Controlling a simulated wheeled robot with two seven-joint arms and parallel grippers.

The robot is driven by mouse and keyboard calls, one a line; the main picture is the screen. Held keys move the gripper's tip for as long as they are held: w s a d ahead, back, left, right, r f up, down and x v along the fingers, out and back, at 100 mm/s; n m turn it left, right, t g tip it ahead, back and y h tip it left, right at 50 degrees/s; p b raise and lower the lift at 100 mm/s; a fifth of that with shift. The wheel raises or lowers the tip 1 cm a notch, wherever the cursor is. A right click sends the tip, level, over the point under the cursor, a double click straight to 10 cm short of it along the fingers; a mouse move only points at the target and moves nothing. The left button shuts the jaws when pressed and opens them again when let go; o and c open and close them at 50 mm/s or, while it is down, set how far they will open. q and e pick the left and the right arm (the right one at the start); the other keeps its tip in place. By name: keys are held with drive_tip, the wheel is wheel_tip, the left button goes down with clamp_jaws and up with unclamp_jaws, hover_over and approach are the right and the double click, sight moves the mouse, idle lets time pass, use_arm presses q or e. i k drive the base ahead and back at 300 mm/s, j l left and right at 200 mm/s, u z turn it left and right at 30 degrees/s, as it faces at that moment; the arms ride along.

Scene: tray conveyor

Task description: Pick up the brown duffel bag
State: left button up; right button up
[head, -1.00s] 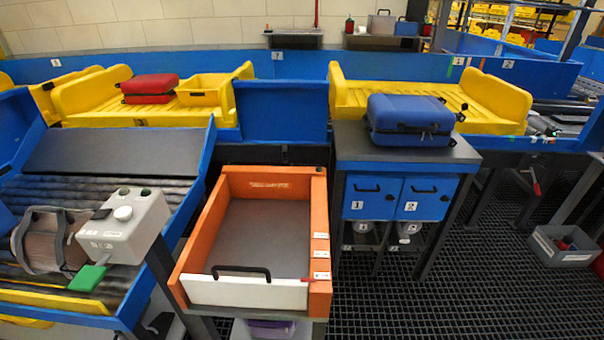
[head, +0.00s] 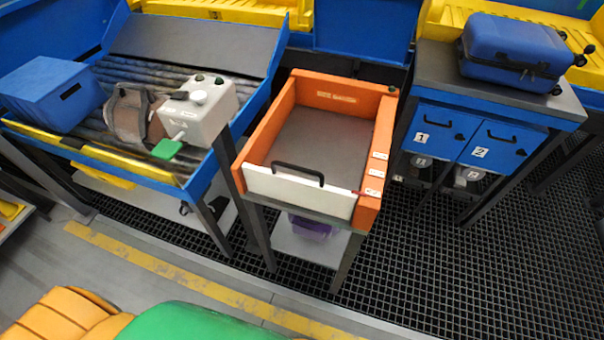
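The brown duffel bag (head: 129,116) lies on the roller conveyor (head: 185,72) at the left of the head view. It has grey straps or handles and sits between a blue box on its left and a pale grey control box on its right. The control box hides part of its right side. Neither of my grippers shows in the head view.
The blue box (head: 52,94) is close beside the bag. The grey control box (head: 199,110) with a green tab stands at the conveyor's front right. An orange tray (head: 257,118) and a blue suitcase (head: 512,46) are farther right. Orange (head: 62,318) and green (head: 200,322) shapes are cut off below.

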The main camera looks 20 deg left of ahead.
sight(131, 115)
drive_tip(key=u, duration=1.65)
